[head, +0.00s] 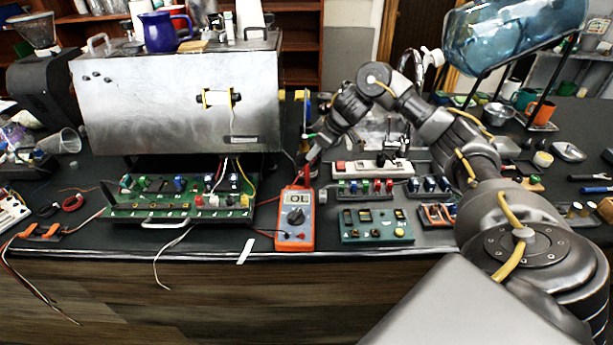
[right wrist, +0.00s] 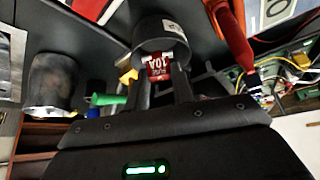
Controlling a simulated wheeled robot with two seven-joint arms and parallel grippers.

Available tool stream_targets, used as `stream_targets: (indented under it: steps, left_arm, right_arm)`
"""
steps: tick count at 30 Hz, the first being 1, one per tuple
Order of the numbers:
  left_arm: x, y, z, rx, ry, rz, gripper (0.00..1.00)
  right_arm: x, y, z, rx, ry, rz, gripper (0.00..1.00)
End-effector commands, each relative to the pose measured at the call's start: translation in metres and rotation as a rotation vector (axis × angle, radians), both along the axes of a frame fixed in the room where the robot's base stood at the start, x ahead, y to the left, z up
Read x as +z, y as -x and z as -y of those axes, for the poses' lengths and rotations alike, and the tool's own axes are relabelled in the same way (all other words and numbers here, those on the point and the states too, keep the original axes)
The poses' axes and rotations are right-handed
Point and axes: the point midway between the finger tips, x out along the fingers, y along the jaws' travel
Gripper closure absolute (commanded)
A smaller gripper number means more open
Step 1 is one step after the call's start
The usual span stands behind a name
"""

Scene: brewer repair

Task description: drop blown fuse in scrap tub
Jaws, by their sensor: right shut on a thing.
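My right gripper (head: 311,148) is behind the orange multimeter in the head view, pointing down. In the right wrist view its fingers (right wrist: 163,74) are shut on a small red fuse (right wrist: 159,66) marked 10A. A dark round tub (right wrist: 158,27) shows right beyond the fuse in that view; the fuse overlaps its edge. I cannot tell whether the fuse is inside or just outside it. A second dark, cup-like container (right wrist: 50,82) stands off to the left there. The head view hides the fuse. My left gripper is out of view.
The multimeter (head: 295,217) reads OL near the front edge. A red probe (right wrist: 230,35) passes close to my fingers. The green circuit board (head: 178,196) lies left under the metal brewer (head: 180,100). Fuse blocks and a teal panel (head: 376,226) sit to the right.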

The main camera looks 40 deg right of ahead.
Motion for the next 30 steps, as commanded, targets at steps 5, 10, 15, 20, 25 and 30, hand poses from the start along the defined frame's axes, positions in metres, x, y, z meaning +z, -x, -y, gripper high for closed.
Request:
stream_targets:
  steps: [5, 10, 15, 20, 25, 30]
  left_arm:
    - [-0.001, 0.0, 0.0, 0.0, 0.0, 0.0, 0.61]
    - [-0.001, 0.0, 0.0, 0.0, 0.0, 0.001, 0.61]
    - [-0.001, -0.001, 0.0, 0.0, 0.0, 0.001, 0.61]
    - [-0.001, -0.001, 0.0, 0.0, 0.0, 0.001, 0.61]
    - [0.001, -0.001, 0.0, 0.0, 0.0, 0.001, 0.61]
    - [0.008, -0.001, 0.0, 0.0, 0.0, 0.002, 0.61]
  right_arm:
    - [0.0, 0.0, 0.0, 0.0, 0.0, 0.0, 1.0]
    - [0.0, 0.0, 0.0, 0.0, 0.0, 0.0, 0.67]
    - [-0.001, 0.0, 0.0, 0.0, 0.0, 0.0, 0.5]
    - [-0.001, 0.0, 0.0, 0.0, 0.0, 0.0, 0.5]
    - [0.007, 0.003, 0.003, -0.001, 0.003, 0.003, 0.5]
    - [0.035, 0.016, 0.009, -0.001, 0.004, 0.005, 0.5]
